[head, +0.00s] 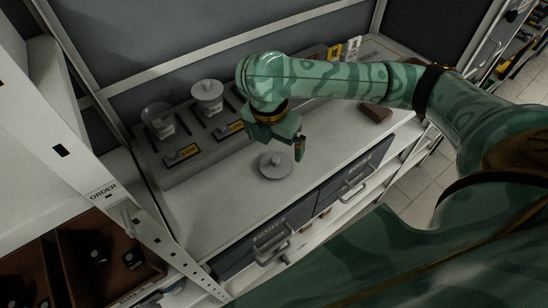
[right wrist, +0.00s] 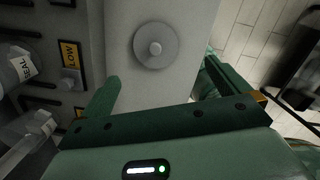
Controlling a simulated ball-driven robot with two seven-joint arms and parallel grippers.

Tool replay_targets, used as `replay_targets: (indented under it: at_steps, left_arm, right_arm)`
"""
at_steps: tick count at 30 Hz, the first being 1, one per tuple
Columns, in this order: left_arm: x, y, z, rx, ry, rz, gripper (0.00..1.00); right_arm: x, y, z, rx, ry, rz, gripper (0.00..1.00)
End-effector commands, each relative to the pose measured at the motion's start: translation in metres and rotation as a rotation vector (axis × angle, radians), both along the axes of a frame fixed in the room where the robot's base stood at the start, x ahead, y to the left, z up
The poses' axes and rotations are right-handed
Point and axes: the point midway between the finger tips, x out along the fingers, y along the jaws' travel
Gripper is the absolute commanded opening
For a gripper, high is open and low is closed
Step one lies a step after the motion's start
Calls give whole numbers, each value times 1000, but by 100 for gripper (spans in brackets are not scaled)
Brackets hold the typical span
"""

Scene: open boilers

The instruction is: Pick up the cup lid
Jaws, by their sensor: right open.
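The cup lid (head: 275,165) is a round grey disc with a small knob in its middle. It lies flat, knob up, on the white counter (head: 225,190). In the right wrist view the lid (right wrist: 171,55) shows whole near the top, beyond the fingers and roughly centred between them. My right gripper (head: 280,147) is open and empty, pointing down above and just behind the lid, apart from it. Its spread fingers also show in the right wrist view (right wrist: 158,88). My left gripper does not show.
Behind the lid, a raised grey unit (head: 194,160) carries a grey-topped vessel (head: 207,91), a clear one (head: 158,114) and yellow labels. A brown block (head: 375,113) lies at the counter's right. Drawers with handles (head: 271,247) line the front. Counter around the lid is clear.

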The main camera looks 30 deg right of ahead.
Motion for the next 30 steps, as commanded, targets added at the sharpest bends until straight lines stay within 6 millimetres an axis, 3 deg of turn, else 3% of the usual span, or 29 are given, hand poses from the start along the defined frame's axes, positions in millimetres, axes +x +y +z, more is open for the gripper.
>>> replay_targets:
  at_steps: [1, 3, 10, 18, 27, 30]
  left_arm:
    - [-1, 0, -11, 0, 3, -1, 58]
    - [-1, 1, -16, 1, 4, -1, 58]
    - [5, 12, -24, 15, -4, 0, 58]
    - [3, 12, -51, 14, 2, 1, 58]
    - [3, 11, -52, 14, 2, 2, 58]
    - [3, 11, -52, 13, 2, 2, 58]
  right_arm:
    - [0, -1, -18, 1, 3, -2, 100]
    - [2, -3, -30, 1, 3, -1, 100]
    - [4, -6, -47, 1, -1, -1, 100]
    - [13, -13, -90, 1, 0, 0, 100]
    - [14, -14, -93, -1, -5, 3, 100]
    - [14, -14, -93, -1, -3, 2, 75]
